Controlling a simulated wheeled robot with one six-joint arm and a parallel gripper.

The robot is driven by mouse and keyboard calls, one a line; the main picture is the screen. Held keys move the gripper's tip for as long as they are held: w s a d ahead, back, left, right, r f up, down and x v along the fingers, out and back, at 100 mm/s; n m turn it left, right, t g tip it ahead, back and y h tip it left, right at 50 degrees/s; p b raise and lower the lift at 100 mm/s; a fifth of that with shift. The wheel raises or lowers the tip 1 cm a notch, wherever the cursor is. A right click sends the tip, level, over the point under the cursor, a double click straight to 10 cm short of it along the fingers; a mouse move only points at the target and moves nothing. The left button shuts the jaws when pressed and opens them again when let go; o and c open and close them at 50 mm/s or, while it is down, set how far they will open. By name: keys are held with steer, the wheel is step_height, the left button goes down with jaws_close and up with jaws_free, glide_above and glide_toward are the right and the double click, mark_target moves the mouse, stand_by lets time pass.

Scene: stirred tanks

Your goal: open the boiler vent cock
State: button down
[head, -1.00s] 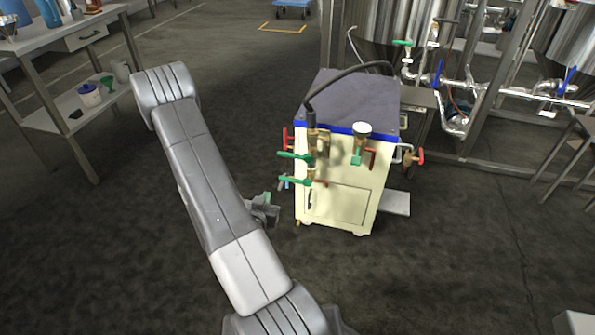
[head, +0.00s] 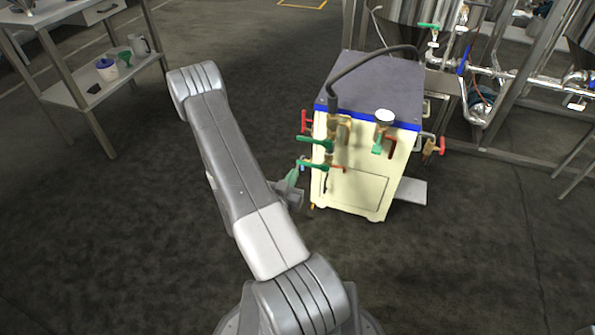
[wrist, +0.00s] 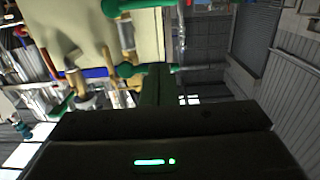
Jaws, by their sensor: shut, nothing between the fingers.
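The boiler is a cream cabinet (head: 350,190) with a dark top, right of my arm in the head view. Its front carries a green lever (head: 314,140), a lower green lever (head: 318,164) and a green handle (head: 377,150) under a round gauge (head: 385,116). I cannot tell which is the vent cock. My gripper (head: 292,178) is shut and empty, left of the cabinet's lower front and near the lower lever. In the wrist view, the green fingers (wrist: 156,85) point towards a green handle (wrist: 128,69); contact is unclear. Another green handle (wrist: 125,5) is at the top.
Red handles stick out at the cabinet's left (head: 304,121) and right (head: 441,146). A black hose (head: 365,62) arches over its top. Steel tanks and pipes (head: 500,72) stand behind right. A shelf table (head: 85,90) is at upper left. The floor in front is clear.

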steer(key=b, duration=0.1)
glide_above(303, 164)
steer(key=s, duration=0.3)
steer(key=f, duration=0.2)
steer(key=f+b, duration=0.1)
steer(key=shift+w+a+f, duration=0.1)
steer(key=shift+w+f, duration=0.15)
steer(key=shift+w, duration=0.05)
steer(key=shift+w+f, duration=0.1)
steer(key=shift+f, duration=0.35)
